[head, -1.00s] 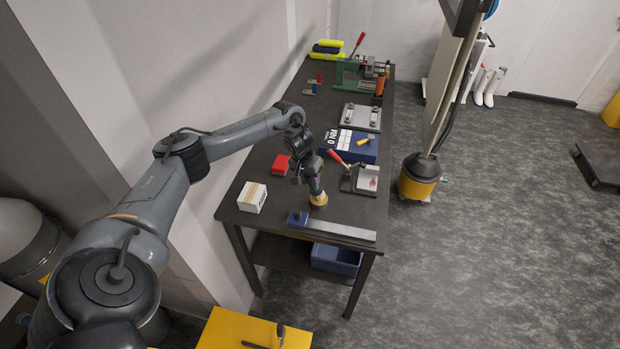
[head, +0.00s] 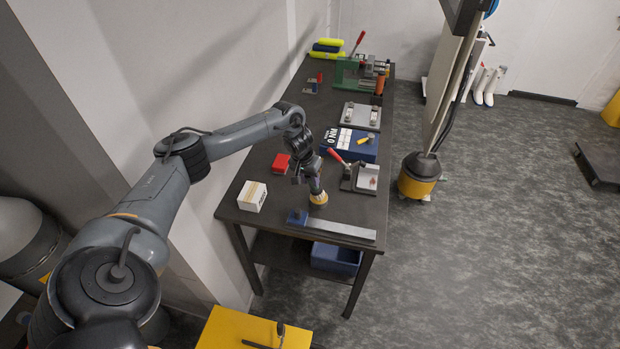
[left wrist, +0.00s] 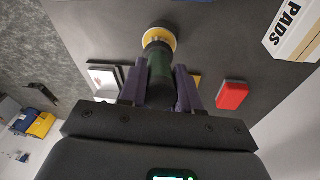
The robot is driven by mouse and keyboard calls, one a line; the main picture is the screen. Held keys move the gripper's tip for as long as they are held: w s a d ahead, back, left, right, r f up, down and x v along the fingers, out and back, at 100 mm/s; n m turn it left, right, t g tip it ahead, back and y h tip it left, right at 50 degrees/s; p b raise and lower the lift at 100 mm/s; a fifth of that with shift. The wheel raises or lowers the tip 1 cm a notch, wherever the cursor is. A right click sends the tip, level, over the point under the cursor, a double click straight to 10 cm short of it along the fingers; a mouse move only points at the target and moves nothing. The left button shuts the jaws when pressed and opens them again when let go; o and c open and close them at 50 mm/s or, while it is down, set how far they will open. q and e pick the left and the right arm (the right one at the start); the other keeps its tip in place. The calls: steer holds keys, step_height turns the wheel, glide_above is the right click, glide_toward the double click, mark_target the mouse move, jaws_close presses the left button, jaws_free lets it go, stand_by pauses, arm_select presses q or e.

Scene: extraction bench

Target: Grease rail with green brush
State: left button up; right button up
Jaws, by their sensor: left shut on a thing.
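The green brush has a dark green handle and a pale yellow round end, best seen in the left wrist view (left wrist: 160,62). My left gripper (head: 315,187) is shut on its handle, with one finger on either side. In the head view the brush's yellow end (head: 318,199) points down at the bench, behind the rail. I cannot tell whether it touches the surface. The rail (head: 343,230), a long grey metal bar with a blue block at its left end, lies along the bench's near edge. The brush is apart from it. My right gripper is not in view.
A white pads box (head: 252,196) and a red block (head: 281,163) lie left of the gripper. A red-handled clamp fixture (head: 361,178) and a blue case (head: 349,144) stand behind and right. Bare bench top (head: 283,205) lies between the box and the rail.

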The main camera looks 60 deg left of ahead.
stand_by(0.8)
arm_select(q)
steer(key=shift+f+p, duration=0.15)
steer(key=shift+p, duration=0.25)
stand_by(0.6)
steer(key=p+v, duration=0.3)
steer(key=shift+w, duration=0.3)
steer(key=p+v, duration=0.2)
steer(key=w+p+v, duration=0.1)
steer(key=p+v, duration=0.1)
steer(key=p, duration=0.1)
stand_by(0.3)
